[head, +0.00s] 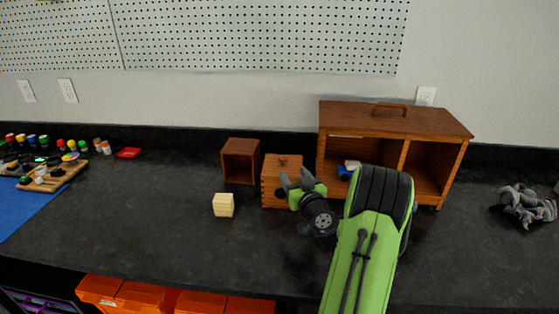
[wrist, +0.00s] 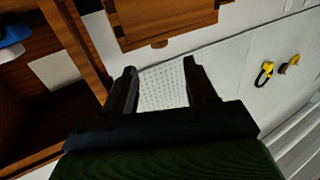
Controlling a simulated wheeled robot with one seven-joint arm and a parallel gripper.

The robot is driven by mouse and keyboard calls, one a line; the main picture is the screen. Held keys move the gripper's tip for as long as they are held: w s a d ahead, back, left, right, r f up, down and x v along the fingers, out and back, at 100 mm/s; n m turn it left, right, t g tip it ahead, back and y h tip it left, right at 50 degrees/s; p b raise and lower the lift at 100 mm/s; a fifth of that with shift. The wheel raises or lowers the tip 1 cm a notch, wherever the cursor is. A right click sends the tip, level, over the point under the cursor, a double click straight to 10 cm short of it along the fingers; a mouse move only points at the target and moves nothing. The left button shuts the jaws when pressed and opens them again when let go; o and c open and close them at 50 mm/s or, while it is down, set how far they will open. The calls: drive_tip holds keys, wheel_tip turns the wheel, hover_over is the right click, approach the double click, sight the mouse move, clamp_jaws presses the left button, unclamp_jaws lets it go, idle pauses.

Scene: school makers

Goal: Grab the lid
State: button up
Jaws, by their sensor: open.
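A small wooden box (head: 271,190) with finger-jointed corners stands on the counter, left of the large wooden cabinet. My gripper (head: 295,180) is open, in front of the box's right side in the head view. In the wrist view the fingers (wrist: 160,68) are apart with nothing between them, below the knob.
The large cabinet (head: 395,117) stands close on the right, with a blue item inside. A small open wooden box (head: 240,161) and a pale block (head: 223,205) are to the left. Grey crumpled material (head: 526,206) lies far right. The counter's left middle is clear.

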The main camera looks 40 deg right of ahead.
sight(283, 157)
drive_tip(key=p+x, duration=0.3)
drive_tip(key=x, duration=0.8)
drive_tip(key=shift+r, duration=0.15)
drive_tip(key=shift+s, duration=0.15)
clamp_jaws()
